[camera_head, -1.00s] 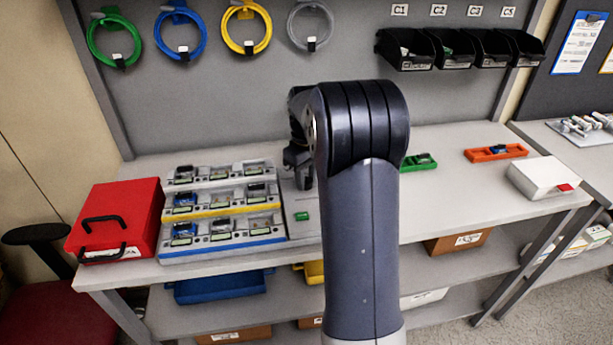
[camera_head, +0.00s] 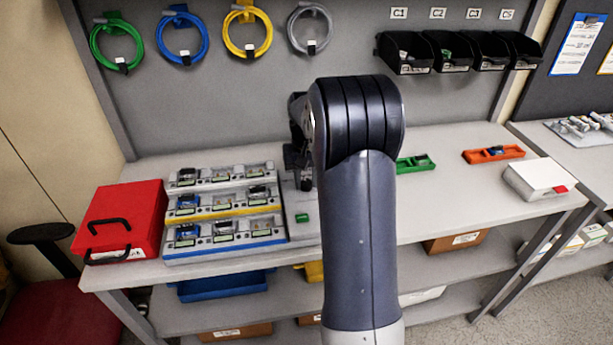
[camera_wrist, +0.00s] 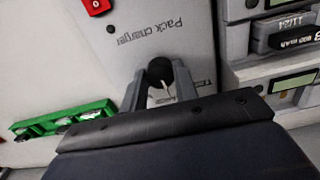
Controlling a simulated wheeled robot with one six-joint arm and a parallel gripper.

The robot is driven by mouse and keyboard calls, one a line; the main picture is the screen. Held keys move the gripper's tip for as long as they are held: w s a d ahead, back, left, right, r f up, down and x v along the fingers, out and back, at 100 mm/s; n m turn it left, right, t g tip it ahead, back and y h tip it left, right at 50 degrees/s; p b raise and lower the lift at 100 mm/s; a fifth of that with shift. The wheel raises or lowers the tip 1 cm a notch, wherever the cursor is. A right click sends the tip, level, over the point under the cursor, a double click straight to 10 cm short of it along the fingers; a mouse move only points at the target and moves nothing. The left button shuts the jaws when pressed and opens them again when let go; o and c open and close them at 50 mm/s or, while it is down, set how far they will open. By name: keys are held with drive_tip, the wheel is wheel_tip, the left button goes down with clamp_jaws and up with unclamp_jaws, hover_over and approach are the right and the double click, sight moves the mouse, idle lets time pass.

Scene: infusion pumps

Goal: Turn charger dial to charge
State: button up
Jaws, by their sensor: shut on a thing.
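The pack charger (camera_wrist: 150,50) is a pale grey panel printed "Pack charger" in the wrist view. In the head view the charger (camera_head: 304,232) stands beside the pump racks, partly behind my arm. Its dial (camera_wrist: 159,70) is a round black knob with a white pointer line, which slants down and right in the wrist view. My gripper (camera_wrist: 161,78) is shut on the dial, one finger on each side. In the head view my gripper (camera_head: 302,178) is small and dark above the charger. Printing beside the dial is partly hidden by a finger, so the setting cannot be read.
A red part (camera_wrist: 97,6) sits on the charger in the wrist view; the head view shows a small green part (camera_head: 302,217) there. Stepped pump racks (camera_head: 222,205) stand close left, a red case (camera_head: 121,222) beyond. A green tray (camera_head: 415,163) lies right.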

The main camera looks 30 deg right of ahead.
sight(306, 182)
drive_tip(key=shift+m, duration=0.8)
drive_tip(key=o, duration=1)
drive_tip(key=shift+c, duration=0.2)
wheel_tip(306, 182, up, 11)
drive_tip(key=shift+f, duration=0.2)
